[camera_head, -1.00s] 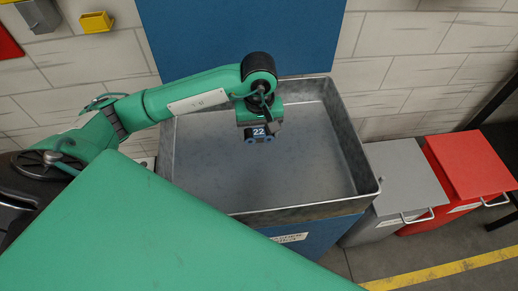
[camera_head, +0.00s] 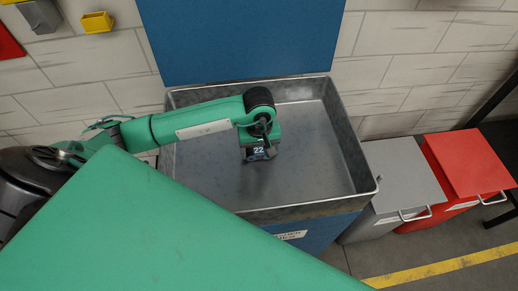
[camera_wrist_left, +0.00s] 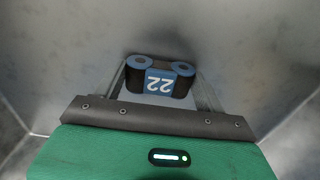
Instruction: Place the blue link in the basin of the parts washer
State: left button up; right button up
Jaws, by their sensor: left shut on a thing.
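The blue link (camera_wrist_left: 158,82) has two ring ends and a white "22" label. In the left wrist view it sits between the fingers of my left gripper (camera_wrist_left: 160,88), which is shut on it. In the head view my left gripper (camera_head: 259,152) hangs inside the basin (camera_head: 320,165) of the parts washer, low over the grey metal floor, and largely hides the link. I cannot tell whether the link touches the floor. My right gripper is not in view.
The basin's raised metal rim (camera_head: 372,165) surrounds the gripper. A blue panel (camera_head: 240,40) rises behind it. A grey bin (camera_head: 402,175) and a red bin (camera_head: 470,163) stand to the right. The basin floor around the gripper is clear.

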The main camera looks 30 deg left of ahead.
aim_at(259, 151)
pick_arm(q)
jog(key=shift+f, duration=0.15)
jog(key=o, duration=1)
jog(key=shift+r, duration=0.2)
notch_tip(259, 151, up, 4)
jog(key=shift+f+b, duration=0.2)
jog(key=shift+b, duration=0.15)
notch_tip(259, 151, up, 8)
jog(key=shift+r+b, duration=0.2)
jog(key=shift+b, duration=0.45)
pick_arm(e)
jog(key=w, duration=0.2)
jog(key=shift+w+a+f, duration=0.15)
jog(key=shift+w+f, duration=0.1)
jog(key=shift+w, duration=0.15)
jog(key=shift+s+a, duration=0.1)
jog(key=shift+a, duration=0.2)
